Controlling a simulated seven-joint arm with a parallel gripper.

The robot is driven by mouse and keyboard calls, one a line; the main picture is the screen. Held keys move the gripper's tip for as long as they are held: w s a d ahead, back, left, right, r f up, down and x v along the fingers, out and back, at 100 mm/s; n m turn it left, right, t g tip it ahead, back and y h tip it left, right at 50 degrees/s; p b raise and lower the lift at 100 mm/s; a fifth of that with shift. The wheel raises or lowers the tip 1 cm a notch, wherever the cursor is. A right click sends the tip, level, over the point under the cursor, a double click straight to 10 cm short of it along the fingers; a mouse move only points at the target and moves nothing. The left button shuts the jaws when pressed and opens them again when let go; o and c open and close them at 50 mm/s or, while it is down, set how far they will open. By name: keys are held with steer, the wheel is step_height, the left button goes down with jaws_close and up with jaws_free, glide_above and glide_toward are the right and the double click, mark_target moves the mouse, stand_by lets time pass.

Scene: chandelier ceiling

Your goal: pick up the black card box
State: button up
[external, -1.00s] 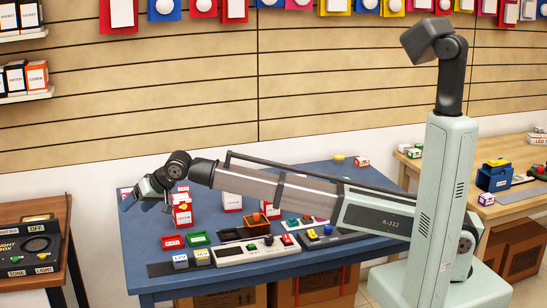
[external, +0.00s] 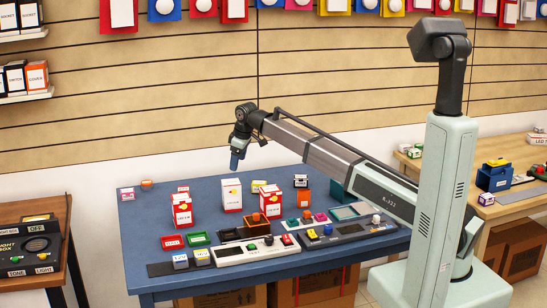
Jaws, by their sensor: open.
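Several small card boxes stand on the blue table (external: 145,225). A small dark box with a white label (external: 301,181) stands at the back right of the group, by an orange-and-black box (external: 303,197); I cannot tell for sure whether it is the black card box. My gripper (external: 236,166) points down, open and apparently empty, above the back of the table. It is to the left of the dark box and higher, over a white-and-red box (external: 232,195). The gap between its fingers is too small to see.
Red-and-white boxes (external: 182,209) (external: 270,201) stand near the middle. The table's left side is mostly clear. A slatted wall (external: 150,110) stands behind.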

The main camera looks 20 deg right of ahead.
steer(key=w+d+n+g, duration=0.1)
steer(key=w+d, duration=0.3)
steer(key=d, duration=1)
steer(key=n+g+h, duration=0.1)
steer(key=n+g, duration=0.1)
glide_above(298, 176)
steer(key=f, duration=0.8)
steer(key=shift+s, duration=0.35)
steer(key=shift+w+f, duration=0.15)
steer(key=shift+f, duration=3)
steer(key=c, duration=1.1)
